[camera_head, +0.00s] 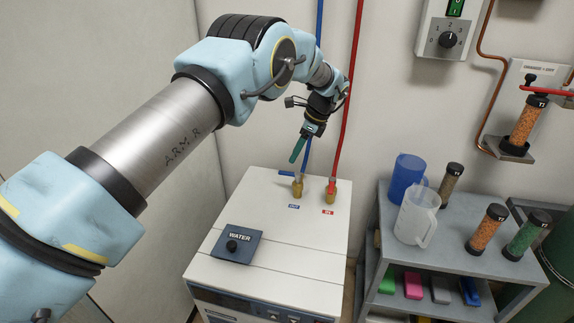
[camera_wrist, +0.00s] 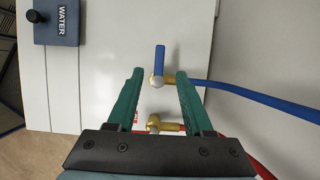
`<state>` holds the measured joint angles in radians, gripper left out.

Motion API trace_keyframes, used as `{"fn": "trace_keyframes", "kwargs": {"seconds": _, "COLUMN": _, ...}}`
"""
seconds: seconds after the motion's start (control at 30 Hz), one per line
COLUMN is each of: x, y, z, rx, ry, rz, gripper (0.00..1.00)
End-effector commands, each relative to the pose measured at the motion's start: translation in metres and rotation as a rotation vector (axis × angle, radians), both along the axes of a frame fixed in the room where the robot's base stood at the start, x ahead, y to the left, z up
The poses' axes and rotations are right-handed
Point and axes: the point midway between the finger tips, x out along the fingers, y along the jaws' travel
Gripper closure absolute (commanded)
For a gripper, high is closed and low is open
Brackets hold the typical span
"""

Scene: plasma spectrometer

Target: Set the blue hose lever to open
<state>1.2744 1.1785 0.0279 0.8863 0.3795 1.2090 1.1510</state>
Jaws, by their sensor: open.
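The blue hose lever (camera_head: 286,174) sits on a brass valve (camera_head: 298,187) on top of the white machine. In the wrist view the blue lever (camera_wrist: 160,58) points up from its pivot, roughly square to the blue hose (camera_wrist: 250,97), which leaves to the right. My gripper (camera_head: 294,158) is above the machine, pointing down at this valve. Its green fingers (camera_wrist: 160,73) are open and empty. The lever's pivot end appears between the fingertips, with the lever extending beyond them. Whether they touch it or how high they are cannot be told.
A second brass valve (camera_head: 332,189) with a red hose (camera_head: 349,105) stands close to the right; it shows between the finger bases in the wrist view (camera_wrist: 165,125). A WATER knob panel (camera_head: 237,245) lies nearer on the machine top. A grey shelf (camera_head: 450,240) with jugs stands right.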

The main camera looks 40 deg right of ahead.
Motion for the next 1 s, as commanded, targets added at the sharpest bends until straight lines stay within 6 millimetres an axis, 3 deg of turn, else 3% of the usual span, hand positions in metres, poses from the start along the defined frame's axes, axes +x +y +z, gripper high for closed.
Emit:
{"fn": "trace_keyframes", "kwargs": {"seconds": 0.2, "x": 0.013, "y": 0.01, "z": -0.036, "rx": 0.003, "ry": 0.002, "rz": 0.002, "gripper": 0.49}}
{"fn": "trace_keyframes", "kwargs": {"seconds": 0.4, "x": 0.021, "y": 0.014, "z": -0.058, "rx": 0.0, "ry": 0.001, "rz": 0.001, "gripper": 0.49}}
{"fn": "trace_keyframes", "kwargs": {"seconds": 0.77, "x": 0.023, "y": 0.015, "z": -0.065, "rx": -0.001, "ry": 0.0, "rz": 0.002, "gripper": 0.49}}
{"fn": "trace_keyframes", "kwargs": {"seconds": 1.0, "x": 0.023, "y": 0.015, "z": -0.064, "rx": -0.001, "ry": 0.0, "rz": 0.002, "gripper": 0.72}}
